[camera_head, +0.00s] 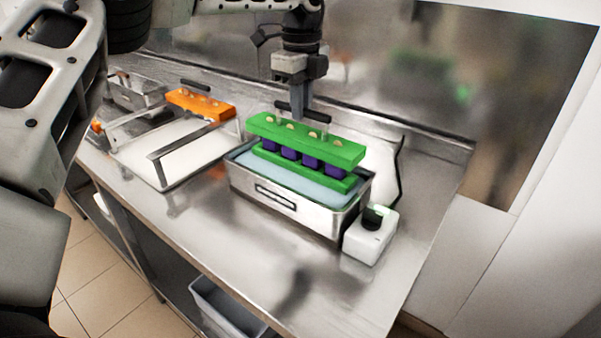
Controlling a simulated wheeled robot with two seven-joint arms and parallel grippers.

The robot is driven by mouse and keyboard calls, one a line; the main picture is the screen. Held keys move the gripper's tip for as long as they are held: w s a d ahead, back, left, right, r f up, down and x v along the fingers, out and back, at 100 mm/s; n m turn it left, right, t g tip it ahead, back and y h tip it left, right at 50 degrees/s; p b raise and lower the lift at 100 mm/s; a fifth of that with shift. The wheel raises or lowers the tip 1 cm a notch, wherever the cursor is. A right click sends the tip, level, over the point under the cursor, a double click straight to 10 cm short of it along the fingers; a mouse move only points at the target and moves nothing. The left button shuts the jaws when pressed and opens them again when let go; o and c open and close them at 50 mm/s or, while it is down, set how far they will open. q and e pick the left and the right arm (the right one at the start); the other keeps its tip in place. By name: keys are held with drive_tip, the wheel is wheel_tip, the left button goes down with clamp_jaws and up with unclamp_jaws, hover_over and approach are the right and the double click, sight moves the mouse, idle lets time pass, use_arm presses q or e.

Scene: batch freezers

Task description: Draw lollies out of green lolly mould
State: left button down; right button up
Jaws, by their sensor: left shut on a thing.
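The green lolly mould (325,178) sits in a steel bath (285,207) of pale blue liquid. Its green top bar (305,140), with several pale stick ends showing, is above the lower green part. Several dark purple lollies (309,161) show in the gap between the two green parts. My left gripper (296,104) comes down from above behind the top bar and is shut on its black handle (318,115). The fingertips are partly hidden. Whether the lollies' lower ends are still inside the mould cannot be told. My right gripper is not in view.
An orange mould (201,104) with a dark handle stands at the back left, by a white tray with a metal frame (176,160). The front counter (215,230) is clear. A grey bin (225,308) is below.

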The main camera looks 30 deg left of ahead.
use_arm(q)
drive_tip(key=shift+r, duration=2.2)
drive_tip(key=shift+s, duration=0.1)
